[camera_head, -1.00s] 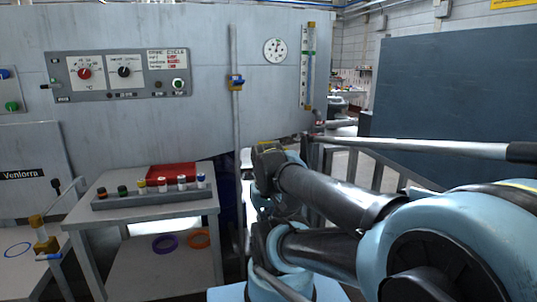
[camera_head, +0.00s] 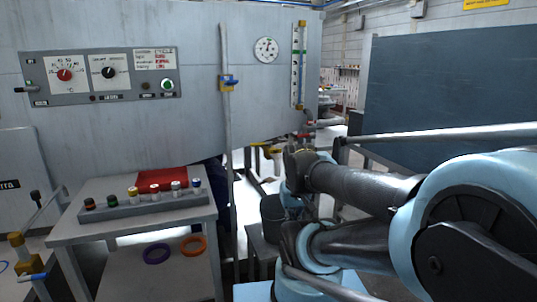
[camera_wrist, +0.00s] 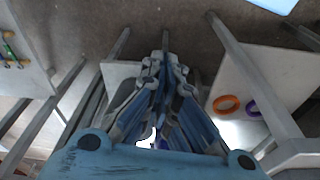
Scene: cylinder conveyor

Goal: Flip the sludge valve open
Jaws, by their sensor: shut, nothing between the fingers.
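Several valve-like fittings show in the head view, and I see no label that tells which is the sludge valve. A yellow fitting (camera_head: 262,146) sits low at the machine's underside, partly hidden by my arm. A blue-handled valve (camera_head: 229,82) is on the vertical pipe. A brass valve with a blue handle (camera_head: 19,247) is at the lower left. A small red-handled fitting (camera_head: 308,125) is below the level tube. My gripper (camera_wrist: 165,62) is shut and empty in the wrist view, above the floor between table legs and touching none of these fittings. It is not clear in the head view.
A dark bucket (camera_head: 273,212) stands low beside my arm. A grey table (camera_head: 70,228) at left holds a rack of coloured cylinders (camera_head: 145,207) and a red tray (camera_head: 162,178). Purple (camera_head: 157,254) and orange (camera_head: 193,246) rings lie on its lower shelf. A dark panel (camera_head: 440,90) and rail stand at right.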

